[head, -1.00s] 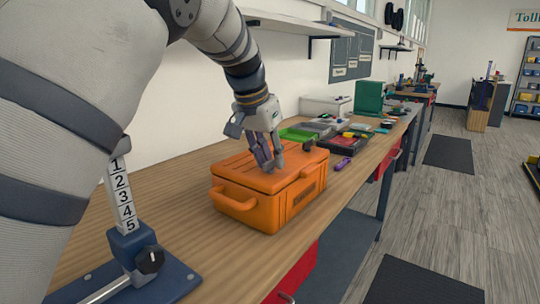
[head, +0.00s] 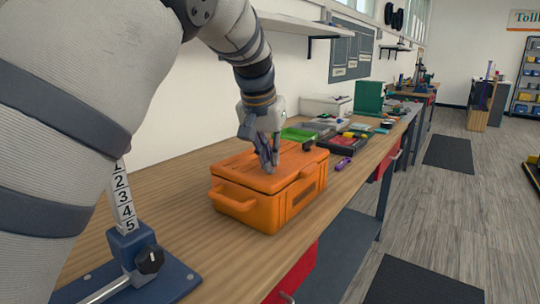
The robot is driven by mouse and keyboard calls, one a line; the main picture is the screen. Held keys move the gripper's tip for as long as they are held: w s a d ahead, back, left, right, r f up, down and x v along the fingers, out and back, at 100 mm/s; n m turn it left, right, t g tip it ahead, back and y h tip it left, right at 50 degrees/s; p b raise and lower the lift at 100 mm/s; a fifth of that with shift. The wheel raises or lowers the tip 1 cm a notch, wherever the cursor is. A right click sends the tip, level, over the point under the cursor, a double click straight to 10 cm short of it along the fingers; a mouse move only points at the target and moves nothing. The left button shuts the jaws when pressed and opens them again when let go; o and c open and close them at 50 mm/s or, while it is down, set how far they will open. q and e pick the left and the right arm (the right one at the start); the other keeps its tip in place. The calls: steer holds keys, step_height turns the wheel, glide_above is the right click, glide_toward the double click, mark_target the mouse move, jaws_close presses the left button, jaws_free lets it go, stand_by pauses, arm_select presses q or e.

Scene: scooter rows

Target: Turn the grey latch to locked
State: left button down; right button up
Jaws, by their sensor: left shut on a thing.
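An orange case (head: 248,203) with a handle on its near side sits on the wooden workbench. My left gripper (head: 266,160) points down onto the top of its lid. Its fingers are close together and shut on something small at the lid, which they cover. This fits the grey latch, but I cannot make out the latch itself or which way it points. The case looks closed and flat on the bench. My right gripper is not in view.
A blue stand with a black knob and a numbered scale (head: 123,200) is at the near left. Beyond the case lie a green tray (head: 299,134), dark trays with small parts (head: 343,145) and a purple item (head: 343,163). Bare bench (head: 160,195) lies left of the case.

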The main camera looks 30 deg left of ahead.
arm_select(q)
steer(key=n+y, duration=0.1)
steer(key=n, duration=0.2)
steer(key=shift+n+g, duration=0.3)
steer(key=n+g+y, duration=0.1)
steer(key=n, duration=0.2)
steer(key=shift+f+n, duration=0.15)
steer(key=shift+n, duration=0.15)
steer(key=n+g+y+b, duration=0.1)
steer(key=n, duration=0.2)
steer(key=shift+w+f, duration=0.1)
steer(key=shift+n+g+y+b, duration=0.4)
steer(key=shift+n+g+b, duration=0.2)
steer(key=shift+n, duration=1.1)
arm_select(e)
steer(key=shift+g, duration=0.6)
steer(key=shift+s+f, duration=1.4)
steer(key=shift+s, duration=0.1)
arm_select(q)
steer(key=shift+r, duration=0.2)
steer(key=c, duration=1.8)
jaws_free()
steer(key=shift+o, duration=0.2)
steer(key=shift+r, duration=0.15)
